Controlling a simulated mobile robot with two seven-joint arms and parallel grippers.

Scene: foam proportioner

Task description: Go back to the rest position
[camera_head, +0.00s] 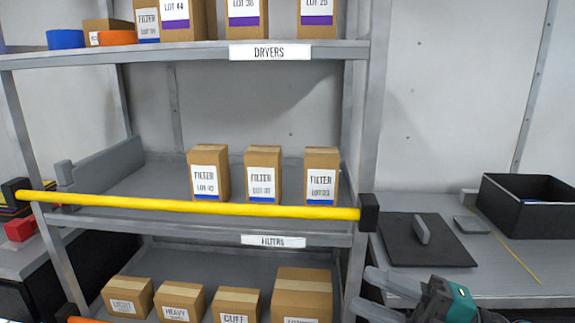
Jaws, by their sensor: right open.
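My right gripper (374,292) is at the bottom, right of centre, in front of the shelf's right post. Its two pale fingers point left and are apart, with nothing between them. The lower part of its dark and teal body is cut off by the picture edge. My left gripper is not in view.
A grey shelf rack (205,226) holds filter boxes (263,174) behind a yellow bar (190,204). More boxes (180,302) stand on the lower shelf. On the right, a bench (495,260) bears a black bin (525,205) and a dark panel (400,245).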

